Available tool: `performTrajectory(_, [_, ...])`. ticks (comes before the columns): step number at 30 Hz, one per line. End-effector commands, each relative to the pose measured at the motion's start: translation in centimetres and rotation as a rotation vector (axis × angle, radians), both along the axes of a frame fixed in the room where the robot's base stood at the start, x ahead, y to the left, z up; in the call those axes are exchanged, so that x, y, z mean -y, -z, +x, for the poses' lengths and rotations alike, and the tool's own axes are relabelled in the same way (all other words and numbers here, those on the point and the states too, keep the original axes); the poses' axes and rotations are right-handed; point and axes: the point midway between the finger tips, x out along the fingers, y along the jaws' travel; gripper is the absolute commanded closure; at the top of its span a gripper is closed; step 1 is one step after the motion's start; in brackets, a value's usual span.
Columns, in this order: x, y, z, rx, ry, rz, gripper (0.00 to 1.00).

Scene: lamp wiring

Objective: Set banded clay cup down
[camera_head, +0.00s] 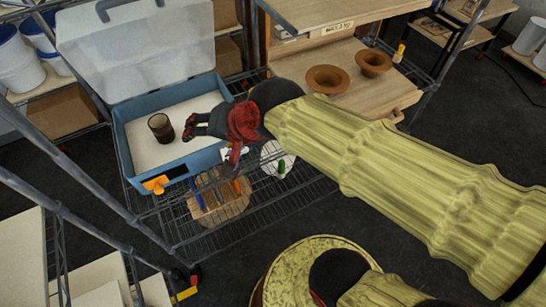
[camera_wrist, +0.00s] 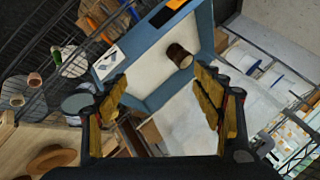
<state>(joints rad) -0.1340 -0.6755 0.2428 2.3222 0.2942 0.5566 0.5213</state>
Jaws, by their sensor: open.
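The banded clay cup (camera_head: 161,128) is dark brown and stands on the pale floor of a blue lidded bin (camera_head: 122,137). In the wrist view the cup (camera_wrist: 180,56) shows beyond my fingertips, with a lighter band near one end. My gripper (camera_head: 188,128) is over the bin, just right of the cup in the head view. In the wrist view my gripper (camera_wrist: 161,78) has its fingers spread wide with nothing between them. The cup appears apart from both fingers.
The bin's clear lid (camera_head: 135,50) stands open at the back. The bin floor around the cup is mostly clear.

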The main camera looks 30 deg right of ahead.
Motion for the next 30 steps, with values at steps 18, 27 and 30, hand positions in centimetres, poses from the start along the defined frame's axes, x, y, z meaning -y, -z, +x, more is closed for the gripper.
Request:
performTrajectory(18, [9.3, 1.9, -10.9, -0.116, -0.424, -0.568, 0.33])
performTrajectory(27, [9.2, 1.9, -10.8, -0.115, -0.423, -0.565, 0.33])
performTrajectory(30, [9.2, 1.9, -10.8, -0.114, -0.423, -0.566, 0.33])
